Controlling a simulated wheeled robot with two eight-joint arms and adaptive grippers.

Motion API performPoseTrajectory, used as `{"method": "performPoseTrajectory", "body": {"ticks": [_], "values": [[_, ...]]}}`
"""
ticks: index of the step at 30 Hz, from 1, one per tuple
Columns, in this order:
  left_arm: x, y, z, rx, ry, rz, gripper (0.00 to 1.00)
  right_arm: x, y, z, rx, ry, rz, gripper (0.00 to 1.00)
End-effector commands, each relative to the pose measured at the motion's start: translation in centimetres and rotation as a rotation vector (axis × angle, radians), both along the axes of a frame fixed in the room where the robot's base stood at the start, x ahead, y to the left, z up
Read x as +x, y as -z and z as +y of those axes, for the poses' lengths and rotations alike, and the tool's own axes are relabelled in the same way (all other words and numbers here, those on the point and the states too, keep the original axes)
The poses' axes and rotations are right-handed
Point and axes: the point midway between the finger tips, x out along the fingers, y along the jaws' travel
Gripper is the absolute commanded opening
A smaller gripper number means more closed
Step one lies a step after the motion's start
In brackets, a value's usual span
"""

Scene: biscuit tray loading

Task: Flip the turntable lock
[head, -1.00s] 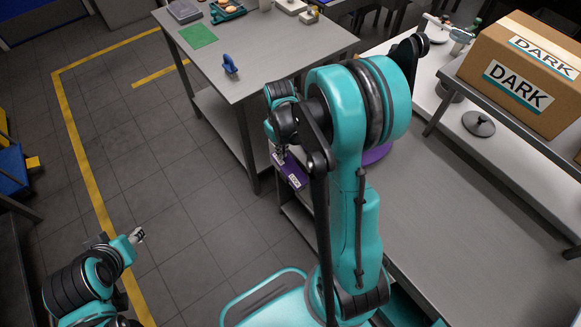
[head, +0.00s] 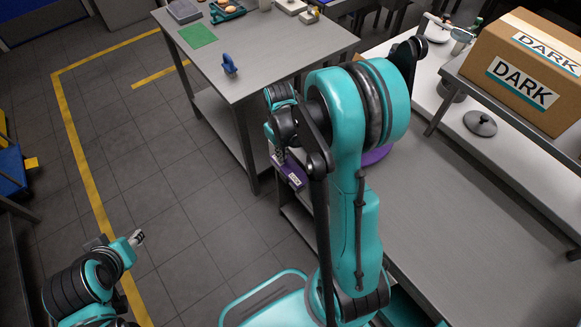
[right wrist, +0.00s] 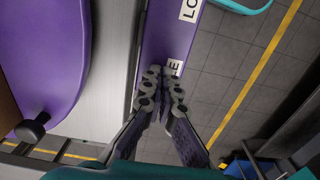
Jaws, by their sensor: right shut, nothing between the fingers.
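The purple lock plate (head: 293,174) with white labels hangs at the near table's left edge in the head view. In the right wrist view the plate (right wrist: 166,38) runs upward from the fingers, its label partly covered by them. My right gripper (right wrist: 162,78) is shut and empty, its fingertips over the plate; I cannot tell whether they touch it. The purple turntable (right wrist: 45,50) is left of the plate; in the head view only a sliver of it (head: 377,155) shows behind my arm. My left gripper (head: 137,237) is low at the left, far from the lock, its jaws too small to read.
A dark knob (right wrist: 30,130) stands at the turntable's rim. A steel table (head: 455,235) lies right of my right arm, with a DARK carton (head: 525,70) on a raised shelf. Another table (head: 265,50) behind holds a blue-handled item (head: 229,64). Open floor lies left.

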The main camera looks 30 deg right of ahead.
Motion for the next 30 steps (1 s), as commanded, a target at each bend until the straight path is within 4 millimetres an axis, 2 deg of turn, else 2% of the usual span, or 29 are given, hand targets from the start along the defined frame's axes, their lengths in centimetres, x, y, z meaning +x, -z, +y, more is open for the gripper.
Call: {"method": "performPoseTrajectory", "body": {"ticks": [5,11,30], "values": [[0.0,0.3,0.0,0.000,0.000,0.000,0.40,0.0,0.3,0.0,0.000,0.000,0.000,0.00],[0.0,-0.1,0.0,0.000,0.000,0.000,0.40,0.0,-0.2,0.0,0.000,0.000,0.000,0.00],[0.0,-4.1,0.0,0.000,0.000,0.000,0.40,0.0,-5.6,0.0,0.000,0.000,0.000,0.00]]}}
